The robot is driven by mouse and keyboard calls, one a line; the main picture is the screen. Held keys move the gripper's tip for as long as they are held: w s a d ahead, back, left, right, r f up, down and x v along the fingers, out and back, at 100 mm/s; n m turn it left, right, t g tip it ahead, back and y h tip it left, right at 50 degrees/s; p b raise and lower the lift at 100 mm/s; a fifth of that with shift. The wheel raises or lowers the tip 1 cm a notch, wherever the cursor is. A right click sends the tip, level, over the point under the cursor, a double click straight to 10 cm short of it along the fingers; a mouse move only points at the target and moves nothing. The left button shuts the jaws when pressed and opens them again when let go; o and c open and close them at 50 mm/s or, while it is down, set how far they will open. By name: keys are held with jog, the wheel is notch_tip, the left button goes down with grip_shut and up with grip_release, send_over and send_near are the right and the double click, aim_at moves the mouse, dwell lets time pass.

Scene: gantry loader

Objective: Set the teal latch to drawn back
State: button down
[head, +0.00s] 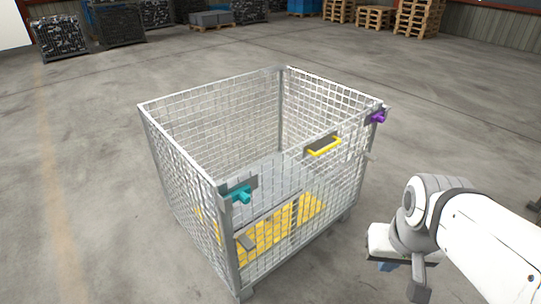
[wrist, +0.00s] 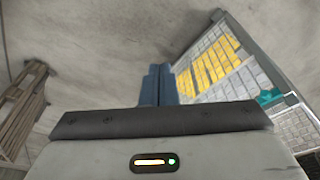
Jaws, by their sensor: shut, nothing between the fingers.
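The teal latch (head: 242,195) sits at the top left corner of the front side of a wire mesh cage (head: 181,185), on a grey plate. It also shows in the wrist view (wrist: 268,97), at the right. I cannot tell the latch's exact setting. My gripper shows in the wrist view (wrist: 158,84) as two blue fingers pressed together, with nothing between them. In the head view my gripper (head: 386,266) is mostly hidden behind my wrist, low to the right of the cage and well apart from the latch.
A purple latch (head: 377,117) is at the cage's front right corner. A yellow handle (head: 324,147) is on the front side's top edge. Yellow panels (head: 285,222) show through the lower mesh. Wooden pallets (head: 417,18) stand far back.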

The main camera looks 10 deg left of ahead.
jog(key=w+a+f+n+t+y+b, duration=0.2)
jog(key=w+a+f+n+t+b, duration=0.1)
jog(key=w+a+f+n, duration=0.4)
jog(key=w+a+f+n+t+y+b, duration=0.2)
jog(key=w+a+f+n+t+b, duration=0.15)
jog(key=w+a, duration=0.6)
jog(key=a+f+n+t+y+b, duration=0.2)
jog(key=a+n+y, duration=0.1)
jog(key=a+n, duration=0.2)
jog(key=a+f+n+t+y+b, duration=0.1)
jog(key=a+n, duration=0.4)
jog(key=a, duration=0.5)
notch_tip(320, 180, down, 2)
jog(key=shift+a+f+t+y+b, duration=0.2)
jog(key=shift+a+t+y+b, duration=0.25)
jog(key=shift+y, duration=0.75)
jog(key=shift+d, duration=0.15)
